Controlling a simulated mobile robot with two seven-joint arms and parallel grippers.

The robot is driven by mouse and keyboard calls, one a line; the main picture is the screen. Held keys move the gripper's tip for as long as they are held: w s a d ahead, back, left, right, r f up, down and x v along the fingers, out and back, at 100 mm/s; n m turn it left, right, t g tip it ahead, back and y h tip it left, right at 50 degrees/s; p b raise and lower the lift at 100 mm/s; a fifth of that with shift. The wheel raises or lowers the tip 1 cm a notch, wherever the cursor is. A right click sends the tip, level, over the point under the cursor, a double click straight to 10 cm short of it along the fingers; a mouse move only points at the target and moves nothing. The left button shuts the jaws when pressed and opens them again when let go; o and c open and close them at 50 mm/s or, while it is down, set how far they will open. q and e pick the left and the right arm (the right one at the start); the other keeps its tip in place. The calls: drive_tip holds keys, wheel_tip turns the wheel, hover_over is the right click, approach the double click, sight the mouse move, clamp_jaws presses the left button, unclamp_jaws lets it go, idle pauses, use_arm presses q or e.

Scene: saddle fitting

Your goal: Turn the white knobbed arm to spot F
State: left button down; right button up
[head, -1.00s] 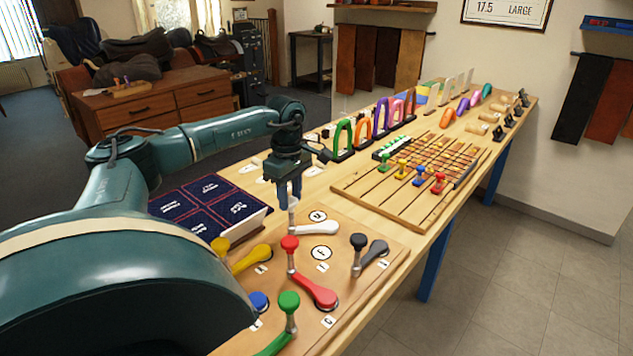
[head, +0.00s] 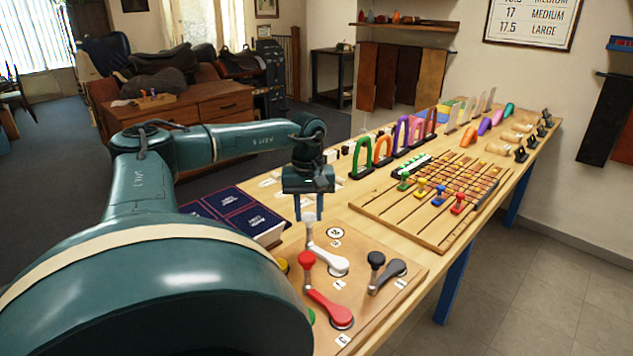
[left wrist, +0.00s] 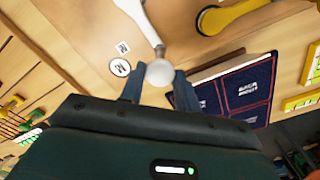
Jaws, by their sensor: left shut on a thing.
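The white knobbed arm (head: 322,257) lies on the wooden board (head: 390,297). Its round white knob (head: 309,219) stands on a post at the far-left end; its wide end points toward the near right. My left gripper (head: 309,214) is shut on the knob, which also shows between the fingertips in the left wrist view (left wrist: 159,73). The wide end covers the place where the circled F showed earlier, so spot F is hidden now. Another circled spot (head: 335,232) shows behind the arm; its letter is hard to read. My right gripper is out of view.
The red knobbed arm (head: 327,306) lies close in front, the black one (head: 387,273) to the right. A slotted wooden rack (head: 430,215) stands behind.

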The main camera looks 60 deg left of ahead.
use_arm(q)
drive_tip(key=shift+m, duration=0.4)
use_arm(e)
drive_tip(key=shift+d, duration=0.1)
use_arm(q)
drive_tip(key=c, duration=1)
unclamp_jaws()
drive_tip(key=shift+r, duration=0.1)
wheel_tip(320, 180, up, 13)
drive_tip(key=shift+p, duration=0.55)
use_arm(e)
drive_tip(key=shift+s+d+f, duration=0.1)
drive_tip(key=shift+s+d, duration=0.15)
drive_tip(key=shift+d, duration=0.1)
